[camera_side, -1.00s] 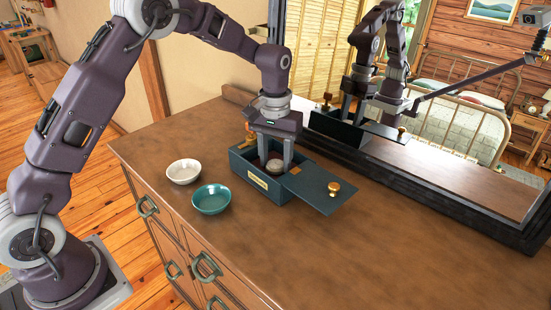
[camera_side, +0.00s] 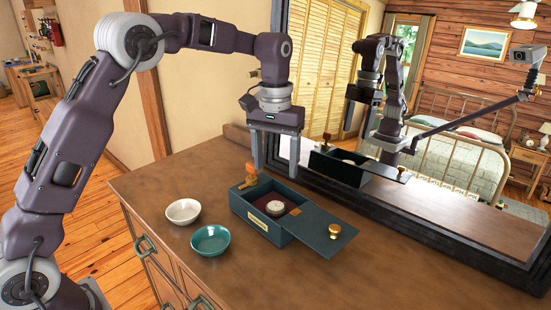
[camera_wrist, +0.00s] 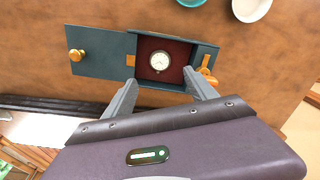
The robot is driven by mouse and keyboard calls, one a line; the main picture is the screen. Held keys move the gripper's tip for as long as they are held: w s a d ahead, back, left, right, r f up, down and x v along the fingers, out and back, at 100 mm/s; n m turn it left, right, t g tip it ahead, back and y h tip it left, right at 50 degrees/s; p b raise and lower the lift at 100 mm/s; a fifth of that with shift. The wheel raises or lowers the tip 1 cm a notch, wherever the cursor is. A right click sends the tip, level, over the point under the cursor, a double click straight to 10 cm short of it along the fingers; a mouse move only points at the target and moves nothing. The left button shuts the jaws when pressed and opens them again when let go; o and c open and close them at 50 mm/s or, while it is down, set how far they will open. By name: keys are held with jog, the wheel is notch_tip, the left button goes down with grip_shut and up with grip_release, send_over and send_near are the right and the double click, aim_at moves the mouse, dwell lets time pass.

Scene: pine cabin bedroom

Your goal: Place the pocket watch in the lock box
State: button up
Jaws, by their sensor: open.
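The pocket watch (camera_side: 275,208) is a small round disc with a pale face. It lies face up inside the open dark teal lock box (camera_side: 264,225), on a dark red lining. The wrist view shows the watch (camera_wrist: 160,61) near the middle of the lining, with the box wall (camera_wrist: 205,55) around it. The lid (camera_side: 318,229), with a brass knob, extends to the right and leaves the inside exposed. My gripper (camera_side: 275,168) is above the box, fingers apart and pointing down, with nothing between them. It also shows empty in the wrist view (camera_wrist: 160,78).
A white bowl (camera_side: 183,211) and a teal bowl (camera_side: 210,240) stand left of the box on the wooden dresser top (camera_side: 400,270). A dark-framed mirror (camera_side: 440,215) stands behind. The dresser's front right is clear.

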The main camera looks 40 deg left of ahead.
jog(key=s+r+m+t, duration=0.1)
jog(key=s+r+t, duration=0.1)
jog(key=s+r, duration=0.45)
jog(key=s+r+m+t, duration=0.1)
jog(key=s+r, duration=0.3)
jog(key=s, duration=0.6)
jog(key=s+f+t, duration=0.1)
jog(key=s+f, duration=0.1)
jog(key=s, duration=0.5)
jog(key=s+f+m+t, duration=0.1)
jog(key=s+f, duration=0.2)
jog(key=s, duration=0.5)
jog(key=shift+s+d+m+t, duration=0.15)
jog(key=shift+d+m+t, duration=0.15)
